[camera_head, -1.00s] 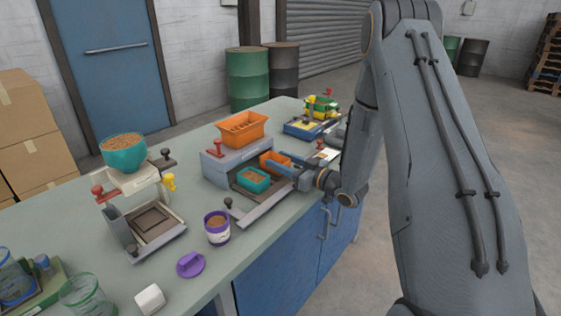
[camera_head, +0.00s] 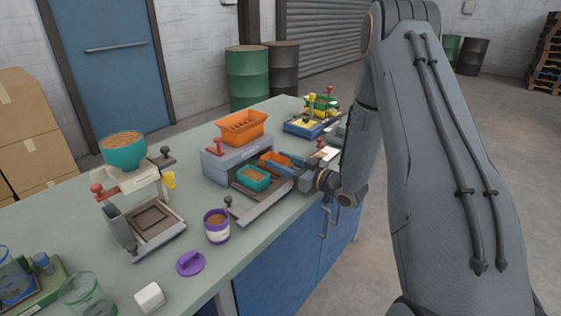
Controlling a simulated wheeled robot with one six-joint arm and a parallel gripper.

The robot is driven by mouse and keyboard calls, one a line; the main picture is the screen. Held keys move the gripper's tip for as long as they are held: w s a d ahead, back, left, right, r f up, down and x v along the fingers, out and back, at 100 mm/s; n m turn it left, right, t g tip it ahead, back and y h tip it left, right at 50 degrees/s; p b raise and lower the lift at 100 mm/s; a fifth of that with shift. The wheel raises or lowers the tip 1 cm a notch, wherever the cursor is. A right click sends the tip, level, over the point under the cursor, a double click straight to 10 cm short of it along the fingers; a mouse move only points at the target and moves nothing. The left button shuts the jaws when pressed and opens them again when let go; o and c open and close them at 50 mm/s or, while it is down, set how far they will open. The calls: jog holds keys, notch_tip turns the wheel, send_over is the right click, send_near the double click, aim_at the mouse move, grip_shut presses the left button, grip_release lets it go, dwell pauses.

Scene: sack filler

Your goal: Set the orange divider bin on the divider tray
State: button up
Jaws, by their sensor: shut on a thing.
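The small orange divider bin (camera_head: 274,159) is at the front of the grey-blue divider machine (camera_head: 222,168), just behind and right of a teal bin (camera_head: 253,180). My gripper (camera_head: 284,162) reaches in from the right and is shut on the orange bin, with its fingers along the bin's side. The teal bin holds brown grain and sits on the divider tray (camera_head: 266,205), which juts out from the machine's front. The orange bin is over or on the right-hand part of this tray; whether it touches the tray I cannot tell. The bin's lower part is hidden.
An orange hopper (camera_head: 240,128) tops the machine. A purple-banded jar (camera_head: 216,226), purple lid (camera_head: 190,263) and white block (camera_head: 149,298) stand in front. A scale-like filler with a teal bowl (camera_head: 124,152) is at left. A blue tray with yellow parts (camera_head: 303,128) is behind.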

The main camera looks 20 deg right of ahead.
jog(key=o, duration=1.1)
jog(key=shift+o, duration=0.6)
jog(key=o, duration=0.3)
notch_tip(320, 180, up, 8)
jog(key=p, duration=0.5)
